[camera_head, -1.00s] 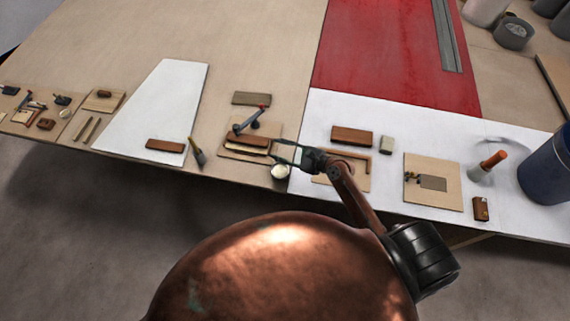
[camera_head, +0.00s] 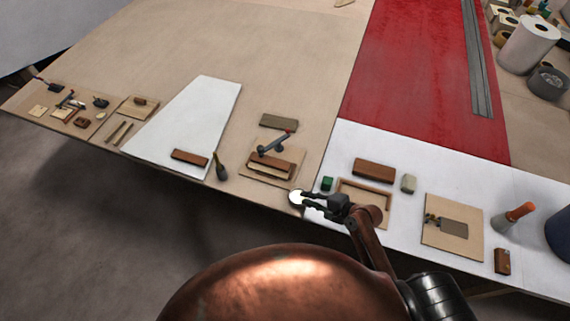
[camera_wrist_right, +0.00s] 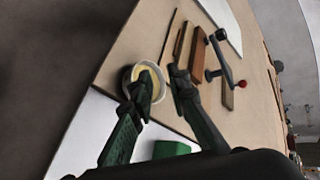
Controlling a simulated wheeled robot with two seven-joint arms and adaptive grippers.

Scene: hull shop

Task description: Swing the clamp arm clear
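The clamp (camera_head: 273,142) is a grey metal arm with a red knob, slanting above a brown wooden block (camera_head: 268,166) on a thin wooden base. In the right wrist view the clamp arm (camera_wrist_right: 219,67) shows with its red knob and a dark ball end, beyond the fingertips. My right gripper (camera_head: 306,198) is in front and to the right of the clamp, apart from it. The left gripper is out of view.
A small white cup (camera_head: 296,198) with pale yellow contents sits by the right fingertips, partly covered by one finger in the wrist view. A green block (camera_head: 327,183) and wooden frame (camera_head: 387,200) are to the right. A dark-handled brush (camera_head: 221,168) lies left of the clamp.

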